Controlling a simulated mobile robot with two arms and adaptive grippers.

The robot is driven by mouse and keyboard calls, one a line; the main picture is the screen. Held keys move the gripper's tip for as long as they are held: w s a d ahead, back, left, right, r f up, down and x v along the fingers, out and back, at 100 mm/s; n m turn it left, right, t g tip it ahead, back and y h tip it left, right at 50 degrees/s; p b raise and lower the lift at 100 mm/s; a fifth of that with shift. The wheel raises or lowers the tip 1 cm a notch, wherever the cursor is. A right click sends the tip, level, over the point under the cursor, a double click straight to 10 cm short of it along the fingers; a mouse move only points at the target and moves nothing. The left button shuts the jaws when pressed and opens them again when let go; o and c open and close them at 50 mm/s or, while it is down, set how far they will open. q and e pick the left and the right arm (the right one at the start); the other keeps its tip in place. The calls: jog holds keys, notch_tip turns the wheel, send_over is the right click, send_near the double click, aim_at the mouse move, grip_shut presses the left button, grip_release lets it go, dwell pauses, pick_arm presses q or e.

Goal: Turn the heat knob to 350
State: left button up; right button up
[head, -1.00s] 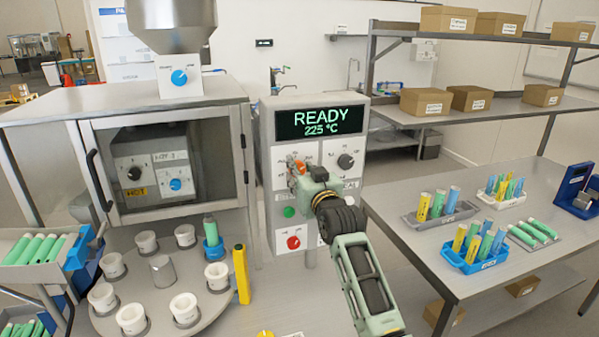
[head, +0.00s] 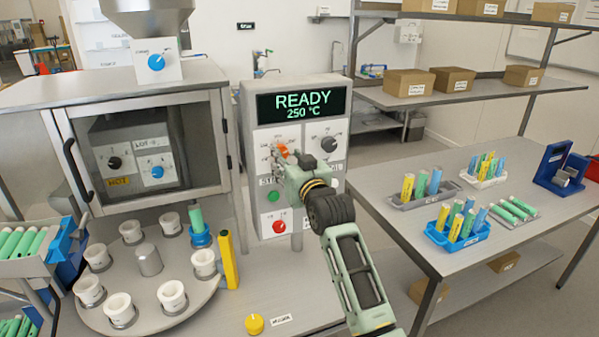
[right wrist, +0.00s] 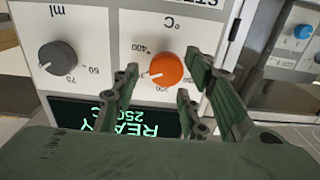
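The orange heat knob (head: 282,149) is on the upper left of the control panel's face. Its °C dial also shows in the right wrist view (right wrist: 166,68), upside down. The display (head: 303,105) reads READY 250 °C. My right gripper (head: 291,160) is at the knob, partly covering its dial in the head view. In the right wrist view, its fingers (right wrist: 168,75) are spread on either side of the knob, with visible gaps beside it. Whether any finger touches it is unclear. My left gripper is not in view.
A grey ml knob (head: 329,143) is right of the heat knob. Green (head: 273,196) and red (head: 279,225) buttons sit below. A carousel with white cups (head: 150,300) and a yellow marker-like piece (head: 229,260) stand left. A side table (head: 400,190) holds tube racks.

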jog(key=v, duration=0.9)
jog(key=shift+s+d, duration=0.15)
jog(key=shift+s, duration=0.05)
jog(key=shift+r, duration=0.1)
